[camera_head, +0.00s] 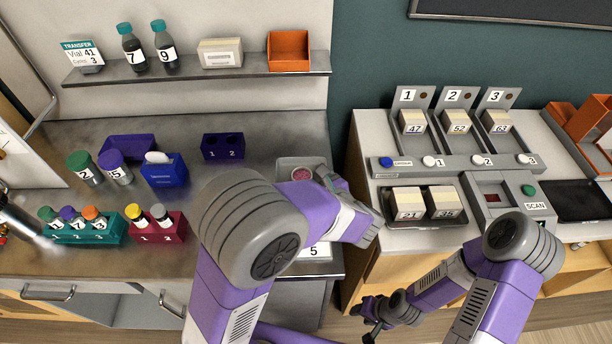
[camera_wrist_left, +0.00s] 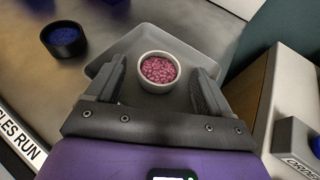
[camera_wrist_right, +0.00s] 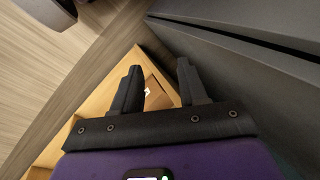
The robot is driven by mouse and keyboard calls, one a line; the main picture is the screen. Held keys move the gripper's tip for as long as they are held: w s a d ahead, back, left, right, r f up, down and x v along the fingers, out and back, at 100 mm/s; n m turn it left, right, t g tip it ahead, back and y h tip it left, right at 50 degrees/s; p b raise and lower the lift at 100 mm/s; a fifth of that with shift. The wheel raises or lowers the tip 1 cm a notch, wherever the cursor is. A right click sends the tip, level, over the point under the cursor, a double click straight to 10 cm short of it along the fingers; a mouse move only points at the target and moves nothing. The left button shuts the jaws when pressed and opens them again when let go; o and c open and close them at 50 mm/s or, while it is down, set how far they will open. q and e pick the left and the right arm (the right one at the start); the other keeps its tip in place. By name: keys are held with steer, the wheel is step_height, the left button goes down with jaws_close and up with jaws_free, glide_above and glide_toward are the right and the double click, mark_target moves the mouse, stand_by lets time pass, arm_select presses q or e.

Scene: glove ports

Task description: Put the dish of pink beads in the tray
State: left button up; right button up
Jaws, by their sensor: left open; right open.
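The dish of pink beads (camera_wrist_left: 158,71) is a round white cup full of pink beads. It sits inside the shallow grey tray (camera_wrist_left: 112,62). In the head view, the dish (camera_head: 302,174) and tray (camera_head: 288,163) show just above my left forearm, which hides the tray's near part. My left gripper (camera_wrist_left: 158,78) is open, its fingers on either side of the dish with gaps visible. Its fingers are hidden in the head view. My right gripper (camera_head: 374,318) is open and empty, low in front of the right counter; its fingers also show in the right wrist view (camera_wrist_right: 160,78).
A dark dish of blue beads (camera_wrist_left: 64,40) stands left of the tray. A purple two-hole rack (camera_head: 222,146), a blue box (camera_head: 164,170) and vial racks (camera_head: 80,226) occupy the bench. The right counter (camera_head: 372,150) stands across a gap, with a scanner (camera_head: 508,200).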

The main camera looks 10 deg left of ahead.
arm_select(q)
steer(key=p+v, duration=0.2)
steer(key=v, duration=0.8)
steer(key=shift+w, duration=0.1)
steer(key=shift+s+d+r, duration=0.15)
steer(key=shift+s+d, duration=0.1)
steer(key=shift+s, duration=0.05)
